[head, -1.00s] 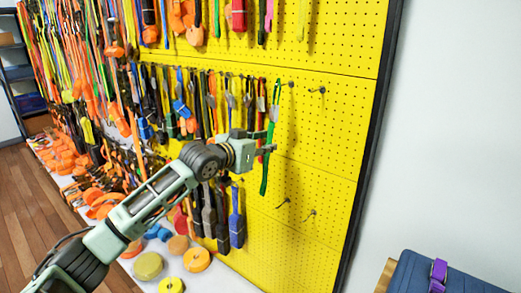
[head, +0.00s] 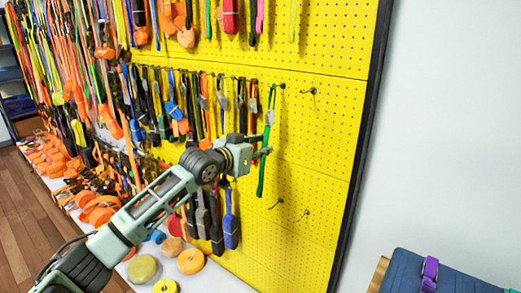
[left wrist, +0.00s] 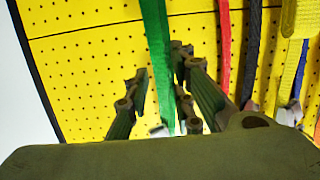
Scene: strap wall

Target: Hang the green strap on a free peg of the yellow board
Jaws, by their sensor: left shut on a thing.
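The green strap (head: 266,165) hangs upright in front of the yellow board (head: 325,145), its top close to a peg (head: 282,86); I cannot tell whether it is on that peg. My left gripper (head: 263,151) is shut on the strap around its middle. In the left wrist view the green strap (left wrist: 158,55) runs between the fingers of the left gripper (left wrist: 160,85). An empty peg (head: 313,91) sticks out to the right of the strap's top. Lower empty pegs (head: 278,203) (head: 305,213) show below right. My right gripper is out of view.
Several straps (head: 190,105) hang close together left of the green one. A blue strap (head: 231,220) hangs below my gripper. Orange rolls (head: 191,261) lie on the white shelf. A blue case (head: 450,273) with a purple strap stands at bottom right. The board's right side is mostly bare.

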